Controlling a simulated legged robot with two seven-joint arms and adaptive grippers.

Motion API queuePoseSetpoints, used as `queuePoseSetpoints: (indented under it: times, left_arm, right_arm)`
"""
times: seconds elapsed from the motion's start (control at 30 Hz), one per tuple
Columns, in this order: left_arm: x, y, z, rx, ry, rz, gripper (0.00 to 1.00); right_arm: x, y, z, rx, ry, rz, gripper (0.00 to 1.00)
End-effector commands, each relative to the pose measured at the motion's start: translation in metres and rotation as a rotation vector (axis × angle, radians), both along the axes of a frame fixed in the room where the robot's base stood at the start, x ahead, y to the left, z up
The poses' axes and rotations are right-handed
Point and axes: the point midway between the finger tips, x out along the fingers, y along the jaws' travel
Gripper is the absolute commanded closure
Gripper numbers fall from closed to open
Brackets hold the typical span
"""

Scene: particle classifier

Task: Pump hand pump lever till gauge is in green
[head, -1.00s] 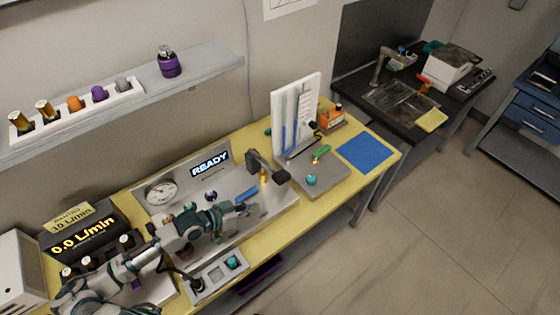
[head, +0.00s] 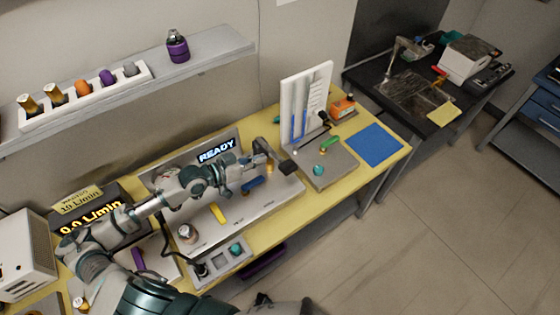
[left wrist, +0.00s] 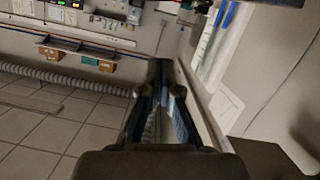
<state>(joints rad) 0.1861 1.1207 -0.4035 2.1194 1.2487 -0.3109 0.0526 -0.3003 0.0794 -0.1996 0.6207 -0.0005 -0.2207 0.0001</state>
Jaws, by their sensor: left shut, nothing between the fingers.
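The pump lever (head: 288,167) is a dark bar with a black handle end, at the right side of the grey pump panel (head: 240,215) in the head view. The READY display (head: 216,151) stands behind it. The round gauge is hidden behind my left arm, so its needle cannot be read. My left gripper (head: 243,172) is shut and empty, over the panel just left of the lever; I cannot tell whether it touches it. In the left wrist view its fingers (left wrist: 160,75) are closed together. My right gripper is not in view.
A blue handle (head: 252,184) and a yellow handle (head: 217,213) sit on the panel. To the right stand a white upright board (head: 306,100), a green handle (head: 330,143) and a blue mat (head: 375,145). A black flow display (head: 95,217) stands left. A shelf (head: 205,60) runs above.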

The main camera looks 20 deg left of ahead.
Motion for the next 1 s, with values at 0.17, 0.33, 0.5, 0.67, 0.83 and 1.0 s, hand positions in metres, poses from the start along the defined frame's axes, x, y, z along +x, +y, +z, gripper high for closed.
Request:
queuePoseSetpoints:
  times: [0.17, 0.33, 0.5, 0.67, 0.83, 1.0]
  left_arm:
    - [0.029, -0.027, -0.004, -0.007, -0.001, 0.000, 1.00]
    - [0.055, -0.049, -0.014, -0.005, -0.002, -0.001, 1.00]
    - [0.052, -0.052, -0.042, 0.000, 0.004, 0.000, 1.00]
    - [0.050, -0.054, -0.054, -0.001, 0.001, -0.001, 1.00]
    - [0.050, -0.055, -0.057, -0.001, 0.000, 0.000, 1.00]
    - [0.050, -0.055, -0.057, 0.000, 0.000, 0.000, 1.00]
  right_arm:
    - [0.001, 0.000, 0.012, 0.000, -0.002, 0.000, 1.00]
    - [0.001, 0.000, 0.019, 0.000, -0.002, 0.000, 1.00]
    - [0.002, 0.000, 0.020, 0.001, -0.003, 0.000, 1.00]
    - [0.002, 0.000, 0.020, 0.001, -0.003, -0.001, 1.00]
    - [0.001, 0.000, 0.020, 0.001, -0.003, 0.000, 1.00]
    - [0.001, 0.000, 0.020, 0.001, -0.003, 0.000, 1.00]
